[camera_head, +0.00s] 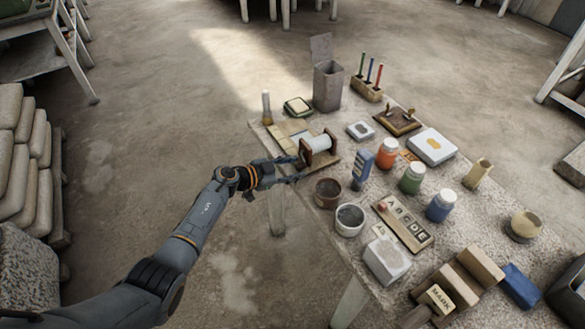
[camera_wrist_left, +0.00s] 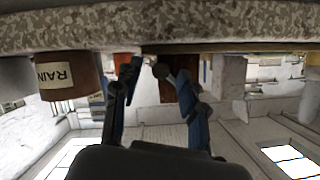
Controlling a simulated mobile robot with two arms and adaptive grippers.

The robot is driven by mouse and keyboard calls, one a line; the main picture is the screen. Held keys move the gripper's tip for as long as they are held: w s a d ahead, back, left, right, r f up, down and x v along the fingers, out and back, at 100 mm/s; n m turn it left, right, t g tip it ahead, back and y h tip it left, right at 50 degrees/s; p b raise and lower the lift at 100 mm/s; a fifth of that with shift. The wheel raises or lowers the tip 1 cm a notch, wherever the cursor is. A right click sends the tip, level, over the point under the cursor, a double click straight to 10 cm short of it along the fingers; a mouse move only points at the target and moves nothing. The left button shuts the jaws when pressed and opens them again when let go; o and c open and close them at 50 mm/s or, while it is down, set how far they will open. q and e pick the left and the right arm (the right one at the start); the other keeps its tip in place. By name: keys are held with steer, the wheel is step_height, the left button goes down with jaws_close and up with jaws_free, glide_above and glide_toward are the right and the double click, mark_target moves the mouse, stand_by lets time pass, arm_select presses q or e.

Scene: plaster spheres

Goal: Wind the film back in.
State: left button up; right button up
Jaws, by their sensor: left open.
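The film winder (camera_head: 332,143) stands near the table's left edge, with a pale roll (camera_head: 316,144) between two brown wooden end plates. A pale yellowish strip, perhaps the film, lies flat beside it (camera_head: 280,131). My left gripper (camera_head: 301,168) is at the near side of the winder, open. In the left wrist view, which is upside down, the two fingers (camera_wrist_left: 156,72) spread on either side of a small round knob (camera_wrist_left: 162,71), with brown wood behind. I cannot tell if they touch it. My right gripper is not seen.
A brown pot (camera_head: 327,190) stands close to my left gripper; its label reads RAIN in the left wrist view (camera_wrist_left: 70,76).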

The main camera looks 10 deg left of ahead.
arm_select(q)
jaws_close()
steer(key=shift+w+a+f+m, duration=0.1)
steer(key=shift+f+m, duration=0.1)
steer(key=shift+m, duration=0.3)
jaws_free()
steer(key=shift+a, duration=0.1)
steer(key=v, duration=1.2)
steer(key=shift+s+d, duration=0.2)
